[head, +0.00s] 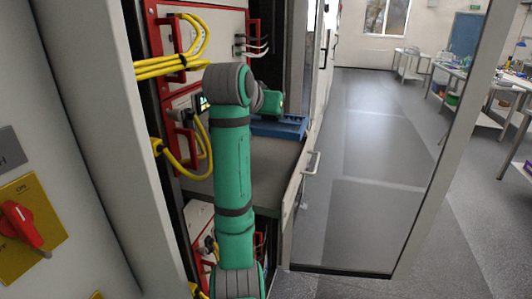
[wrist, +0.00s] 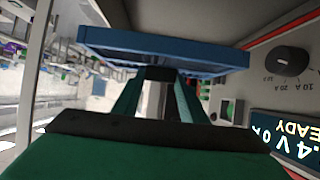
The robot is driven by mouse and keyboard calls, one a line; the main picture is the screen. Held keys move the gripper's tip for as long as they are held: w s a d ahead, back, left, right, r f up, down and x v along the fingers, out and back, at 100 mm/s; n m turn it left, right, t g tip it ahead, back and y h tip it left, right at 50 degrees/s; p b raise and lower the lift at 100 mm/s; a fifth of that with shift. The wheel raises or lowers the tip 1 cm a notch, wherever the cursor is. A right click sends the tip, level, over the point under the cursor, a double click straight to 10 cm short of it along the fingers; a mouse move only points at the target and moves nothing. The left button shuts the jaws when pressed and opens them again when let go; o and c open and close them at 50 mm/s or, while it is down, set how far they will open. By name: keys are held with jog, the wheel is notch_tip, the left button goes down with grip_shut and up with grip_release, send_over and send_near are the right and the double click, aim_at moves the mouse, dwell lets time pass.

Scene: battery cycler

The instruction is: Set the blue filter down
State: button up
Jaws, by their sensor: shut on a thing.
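The blue filter (head: 284,127) is a flat, wide blue piece at the far end of my green arm in the head view. It lies over or on the grey shelf (head: 262,155) inside the open cabinet; I cannot tell whether it touches. In the wrist view the filter (wrist: 160,50) spans the upper middle, wider than my gripper. My gripper (wrist: 157,76) is shut on its near edge. In the head view the fingers are hidden behind my wrist.
Red-framed units with yellow cables (head: 180,62) line the cabinet's left side. An open glass door (head: 385,150) stands at the right. A panel with a black knob (wrist: 291,60) and a lit display (wrist: 290,138) is close on the wrist view's right.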

jog(key=f, duration=0.8)
jog(key=shift+s+a+f, duration=0.2)
jog(key=shift+a+f, duration=0.1)
jog(key=shift+f, duration=0.1)
jog(key=shift+w+f, duration=0.1)
jog(key=shift+f, duration=1.55)
jog(key=o, duration=1.1)
jog(key=shift+f, duration=0.15)
jog(key=shift+c, duration=0.2)
jog(key=shift+d, duration=0.2)
jog(key=shift+a, duration=0.1)
jog(key=v, duration=1.2)
